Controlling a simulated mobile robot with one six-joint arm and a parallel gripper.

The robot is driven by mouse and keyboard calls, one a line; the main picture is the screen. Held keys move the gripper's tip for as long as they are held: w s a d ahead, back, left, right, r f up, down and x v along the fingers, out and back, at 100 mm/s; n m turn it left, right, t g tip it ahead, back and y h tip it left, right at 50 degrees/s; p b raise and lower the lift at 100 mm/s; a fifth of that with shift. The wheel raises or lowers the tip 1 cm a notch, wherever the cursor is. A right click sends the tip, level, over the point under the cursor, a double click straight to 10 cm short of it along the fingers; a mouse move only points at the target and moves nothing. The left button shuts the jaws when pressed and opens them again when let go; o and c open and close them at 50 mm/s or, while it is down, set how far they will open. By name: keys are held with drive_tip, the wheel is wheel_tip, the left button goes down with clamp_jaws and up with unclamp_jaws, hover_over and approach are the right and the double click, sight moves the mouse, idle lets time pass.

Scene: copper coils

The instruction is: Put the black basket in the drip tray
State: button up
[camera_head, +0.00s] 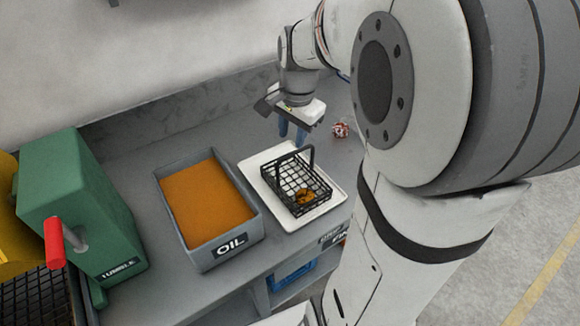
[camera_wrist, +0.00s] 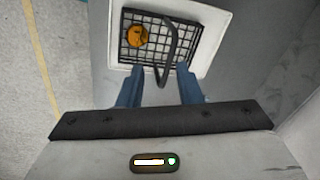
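The black basket (camera_head: 298,186) is a wire basket with an upright handle, standing on the white drip tray (camera_head: 330,207). My gripper (camera_head: 293,136) is above the back of the tray, close to the basket's handle. In the wrist view my gripper's two blue fingers (camera_wrist: 160,75) are spread apart. The handle (camera_wrist: 168,50) shows between and beyond the fingertips, with nothing clasped. The basket (camera_wrist: 143,55) and the tray rim (camera_wrist: 207,60) also show there.
A grey oil bin (camera_head: 205,205) with orange liquid stands left of the tray. A green tumbler machine (camera_head: 85,205) with a red-handled lever (camera_head: 54,243) is farther left. A small red-and-white object (camera_head: 340,130) lies right of my gripper. The bench edge is just in front of the tray.

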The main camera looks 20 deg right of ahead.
drive_tip(key=s+a+n+t, duration=0.1)
drive_tip(key=s+a+n, duration=0.6)
drive_tip(key=s+n, duration=0.5)
drive_tip(key=shift+s+a+f, duration=0.2)
drive_tip(key=shift+s+f, duration=0.05)
drive_tip(key=shift+s, duration=0.8)
